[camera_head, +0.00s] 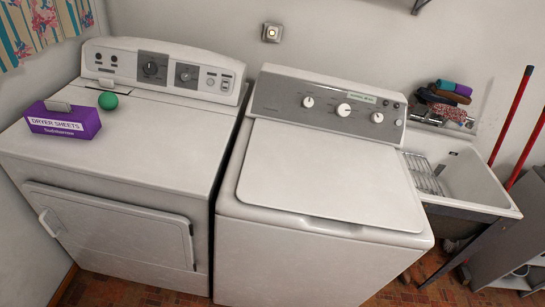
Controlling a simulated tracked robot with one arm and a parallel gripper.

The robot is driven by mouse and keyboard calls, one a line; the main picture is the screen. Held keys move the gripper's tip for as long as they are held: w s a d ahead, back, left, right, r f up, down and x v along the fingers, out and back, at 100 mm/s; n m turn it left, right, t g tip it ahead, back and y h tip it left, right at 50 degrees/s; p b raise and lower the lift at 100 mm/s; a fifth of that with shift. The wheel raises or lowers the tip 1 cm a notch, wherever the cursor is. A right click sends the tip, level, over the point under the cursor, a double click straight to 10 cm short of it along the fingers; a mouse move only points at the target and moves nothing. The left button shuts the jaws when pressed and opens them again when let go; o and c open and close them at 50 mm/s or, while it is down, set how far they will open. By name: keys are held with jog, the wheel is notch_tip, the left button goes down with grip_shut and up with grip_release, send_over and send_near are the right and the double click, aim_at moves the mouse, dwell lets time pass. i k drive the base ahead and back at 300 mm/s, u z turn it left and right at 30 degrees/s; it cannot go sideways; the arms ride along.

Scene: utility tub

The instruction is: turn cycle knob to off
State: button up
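A white washer (330,175) stands in the middle, its lid shut. Its grey control panel (285,94) carries a small white knob (308,102) on the left, a larger white knob (343,110) in the middle and another white knob (377,117) on the right. My gripper is not in view.
A purple dryer sheets box (63,121) and a green ball (108,100) sit on the dryer. A utility sink (465,180) stands right of the washer, with folded cloths (445,93) behind it. Red poles (511,115) lean at the right. The washer lid is clear.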

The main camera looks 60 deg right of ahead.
aim_at(342, 109)
jog(key=u, duration=0.1)
jog(key=k, duration=1.25)
jog(key=z, duration=1.4)
jog(key=i, duration=1)
jog(key=u, duration=0.05)
